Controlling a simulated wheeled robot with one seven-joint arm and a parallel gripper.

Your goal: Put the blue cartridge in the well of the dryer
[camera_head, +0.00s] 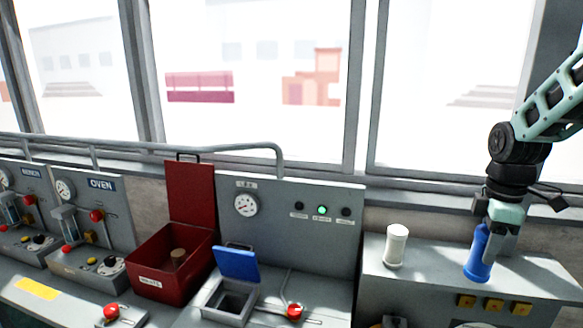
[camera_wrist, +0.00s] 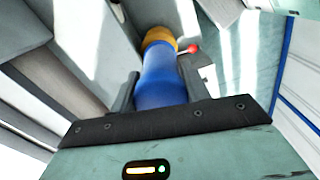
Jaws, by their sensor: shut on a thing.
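The blue cartridge (camera_head: 477,258) is upright at the right, over the grey cabinet top; I cannot tell whether its base touches the surface. My gripper (camera_head: 493,234) is shut on its upper part. In the wrist view the blue cartridge (camera_wrist: 160,76) sits between the two fingers, with an orange-yellow end pointing away. A grey machine with a dial and a lit green lamp stands in the middle; its label is too small to read. At its front is a square dark well (camera_head: 231,302) with a raised blue lid (camera_head: 237,264). Nothing shows inside the well.
A white cartridge (camera_head: 396,245) stands left of the blue one. A red bin (camera_head: 172,265) with its lid up holds a brown piece, left of the well. A red-knobbed lever (camera_head: 294,311) stands right of the well. A grey rail (camera_head: 200,149) runs behind.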

